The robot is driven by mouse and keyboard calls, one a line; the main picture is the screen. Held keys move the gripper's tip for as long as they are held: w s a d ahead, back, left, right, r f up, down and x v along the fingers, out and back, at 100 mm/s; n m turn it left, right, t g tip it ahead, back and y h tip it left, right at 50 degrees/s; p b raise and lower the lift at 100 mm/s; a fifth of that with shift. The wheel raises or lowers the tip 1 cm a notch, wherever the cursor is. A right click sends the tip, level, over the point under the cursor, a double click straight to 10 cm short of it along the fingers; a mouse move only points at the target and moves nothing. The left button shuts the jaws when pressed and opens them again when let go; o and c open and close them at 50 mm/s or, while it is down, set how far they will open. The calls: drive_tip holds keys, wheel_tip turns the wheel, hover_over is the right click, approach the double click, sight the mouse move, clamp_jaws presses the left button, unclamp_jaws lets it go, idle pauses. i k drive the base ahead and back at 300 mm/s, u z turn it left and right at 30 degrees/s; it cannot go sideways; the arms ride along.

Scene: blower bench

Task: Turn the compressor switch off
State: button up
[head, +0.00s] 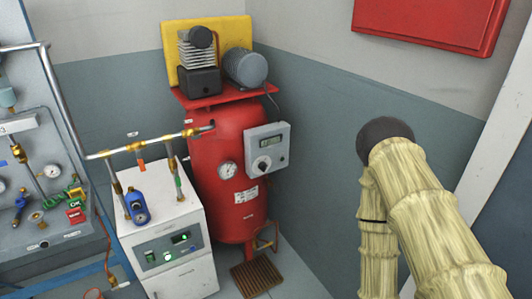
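The red compressor tank (230,205) stands upright in the corner, with a motor (245,68) and a finned pump head (198,52) on top. A grey control box (267,150) is on its right side. The box has a small display (272,142) and a round dark knob on a pale disc, which looks like the compressor switch (262,164). The knob is too small for me to tell its exact setting. My arm, in a beige sleeve, is at the right, apart from the box. My gripper is not in view.
A white cabinet unit (165,235) with green lights stands left of the tank. Metal piping (130,150) runs to the tank. A bench panel (45,190) with valves is at the far left. A red wall box (430,20) hangs upper right. A brown grate (257,277) lies on the floor.

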sight(263, 166)
drive_tip(key=z, duration=0.55)
drive_tip(key=k, duration=1.25)
drive_tip(key=z, duration=0.05)
drive_tip(key=i, duration=0.4)
drive_tip(key=u, duration=0.8)
drive_tip(key=i, duration=1.05)
drive_tip(key=z, duration=0.4)
